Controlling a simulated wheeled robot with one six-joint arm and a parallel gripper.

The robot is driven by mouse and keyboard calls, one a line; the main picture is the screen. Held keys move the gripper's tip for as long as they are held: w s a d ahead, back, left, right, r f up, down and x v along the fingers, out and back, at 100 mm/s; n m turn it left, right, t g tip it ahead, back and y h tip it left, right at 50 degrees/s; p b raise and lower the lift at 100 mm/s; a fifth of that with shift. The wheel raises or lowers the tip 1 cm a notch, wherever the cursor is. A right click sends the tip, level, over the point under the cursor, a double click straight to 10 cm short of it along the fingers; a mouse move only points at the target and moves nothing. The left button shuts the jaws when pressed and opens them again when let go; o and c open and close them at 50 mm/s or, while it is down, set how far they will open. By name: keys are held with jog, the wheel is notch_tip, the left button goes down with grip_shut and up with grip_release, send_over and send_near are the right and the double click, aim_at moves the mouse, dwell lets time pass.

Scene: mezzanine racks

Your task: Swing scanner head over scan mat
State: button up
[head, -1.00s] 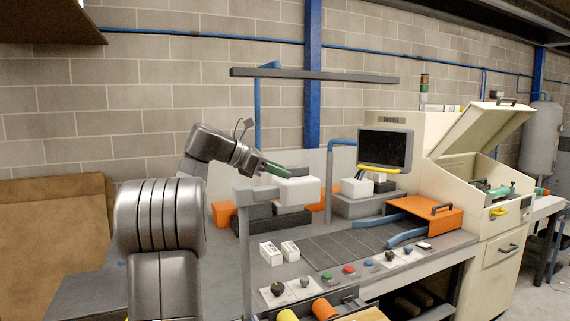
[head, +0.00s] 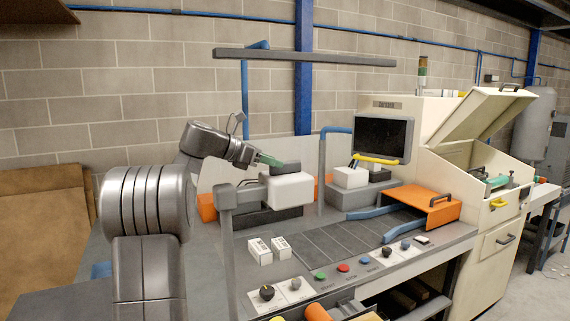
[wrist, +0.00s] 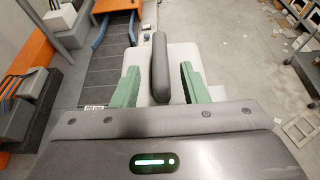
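The scanner head (head: 290,189) is a white block with a dark grey bar handle (head: 285,167) on top. It hangs on a grey post and arm (head: 227,195) at the left front of the bench. The scan mat (head: 345,240), dark grey and panelled, lies to its right; it also shows in the wrist view (wrist: 105,55). My gripper (head: 275,162) is at the handle. In the wrist view, its green fingers (wrist: 160,86) are open on either side of the handle (wrist: 160,65), with gaps on both sides. The scanner head (wrist: 143,62) shows below them.
Two small white boxes (head: 270,250) lie left of the mat. An orange hood (head: 425,205) and blue rails stand at the right. The monitor (head: 383,140) is behind, and a control row (head: 343,268) runs along the front.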

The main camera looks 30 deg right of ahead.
aim_at(286, 162)
jog(key=x, duration=0.5)
jog(key=shift+d+p, duration=0.15)
jog(key=shift+p, duration=0.2)
grip_shut()
